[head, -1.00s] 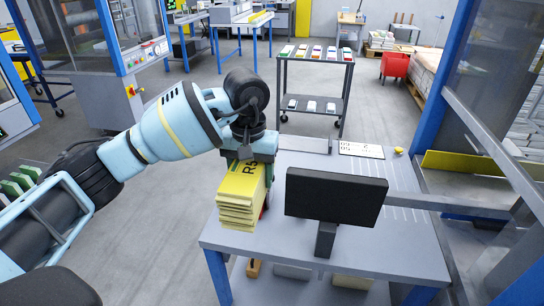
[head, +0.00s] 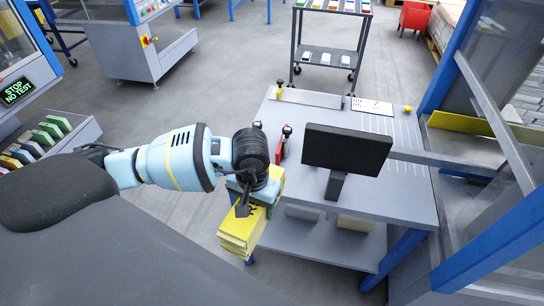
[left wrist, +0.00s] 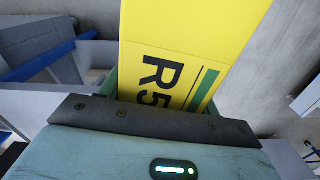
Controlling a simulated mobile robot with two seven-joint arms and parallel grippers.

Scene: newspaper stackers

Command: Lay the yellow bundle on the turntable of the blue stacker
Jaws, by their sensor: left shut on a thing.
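The yellow bundle (head: 239,230) is a thick stack with a yellow top sheet. My left gripper (head: 257,186) is shut on it and holds it in the air by the left edge of the grey table. In the left wrist view the bundle (left wrist: 190,35) lies between the green-edged jaws of the gripper (left wrist: 158,100), with dark "R5" lettering and a green stripe showing. My right gripper is not in view. Blue-framed machines stand at the upper left and right; I cannot tell which is the blue stacker. No turntable can be made out.
The grey table (head: 405,165) carries a black monitor (head: 346,149) and a red-and-black tool (head: 283,145). A display (head: 18,91) at the left reads "STOP NO TEST", above a rack of coloured blocks (head: 40,135). A dark cart (head: 330,45) stands behind. Grey floor is open between.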

